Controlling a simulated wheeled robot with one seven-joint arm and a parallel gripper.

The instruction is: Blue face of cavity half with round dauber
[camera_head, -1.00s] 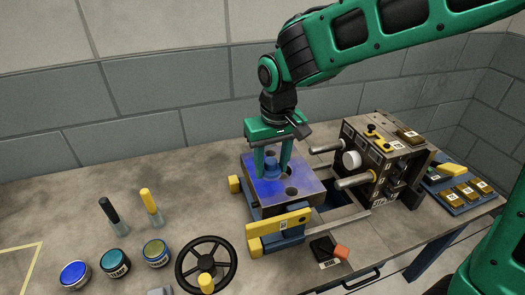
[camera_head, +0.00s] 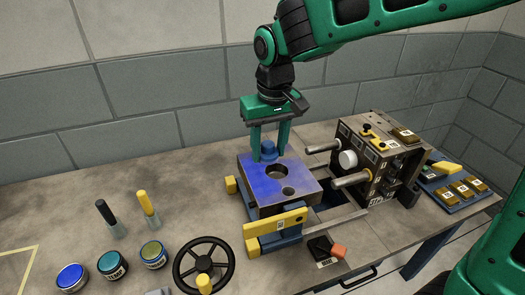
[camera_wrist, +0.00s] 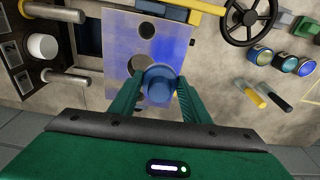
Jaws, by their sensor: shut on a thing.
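The cavity half (camera_head: 262,201) is a grey metal block lying in a blue and yellow holder on the bench. Its upper face carries a wide patch of blue and has round holes. My gripper (camera_head: 269,150) is shut on the round dauber (camera_head: 268,150), a blue round piece, at the far edge of the face. In the wrist view the dauber (camera_wrist: 159,86) sits between both fingertips, at the edge of the blued face (camera_wrist: 150,45). Its underside is hidden, so I cannot tell whether it touches the face.
The other mould half (camera_head: 385,165), with pins and a white round core, stands to the right. Tins (camera_head: 113,265) and two upright brush-like tools (camera_head: 148,205) stand at left. A black handwheel (camera_head: 204,262) is in front. The bench's back left is clear.

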